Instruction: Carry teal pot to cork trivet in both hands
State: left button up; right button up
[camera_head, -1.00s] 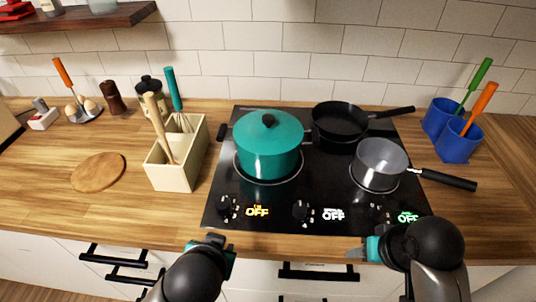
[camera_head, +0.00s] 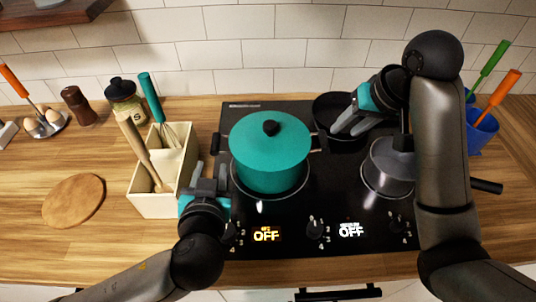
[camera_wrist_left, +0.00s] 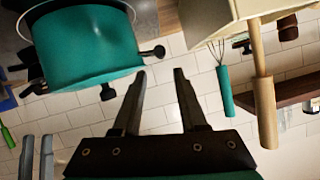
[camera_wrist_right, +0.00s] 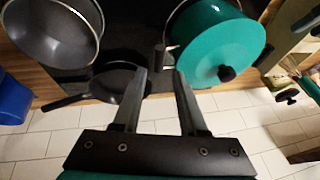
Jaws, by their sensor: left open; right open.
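The teal pot (camera_head: 262,172) stands upright, lidded with a black knob, on the left side of the cooktop. Its black side handles point left and right. The round cork trivet (camera_head: 73,201) lies bare on the counter at the left. My left gripper (camera_head: 210,176) is open just below the pot's left handle (camera_head: 216,143); in the left wrist view, a pot handle (camera_wrist_left: 152,52) lies just beyond the fingertips. My right gripper (camera_head: 340,126) is open beside the pot's right handle (camera_head: 322,142). In the right wrist view, that handle (camera_wrist_right: 160,55) shows just ahead of the open fingers.
A cream utensil box (camera_head: 155,204) stands between trivet and pot, close to my left gripper. A black frying pan (camera_head: 333,105) sits behind my right gripper, and a grey saucepan (camera_head: 388,172) is partly behind my right arm. Blue cups (camera_head: 480,130) stand at the right.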

aim_at(216, 138)
jog(key=shift+f, duration=0.1)
pick_arm(q)
jog(key=x, duration=1.5)
jog(key=shift+w, duration=0.1)
pick_arm(e)
jog(key=x, duration=1.5)
jog(key=shift+w, duration=0.1)
pick_arm(q)
grip_shut()
pick_arm(e)
grip_shut()
pick_arm(q)
jog(key=shift+w+r, duration=0.1)
jog(key=shift+r, duration=0.1)
pick_arm(e)
jog(key=shift+w, duration=0.15)
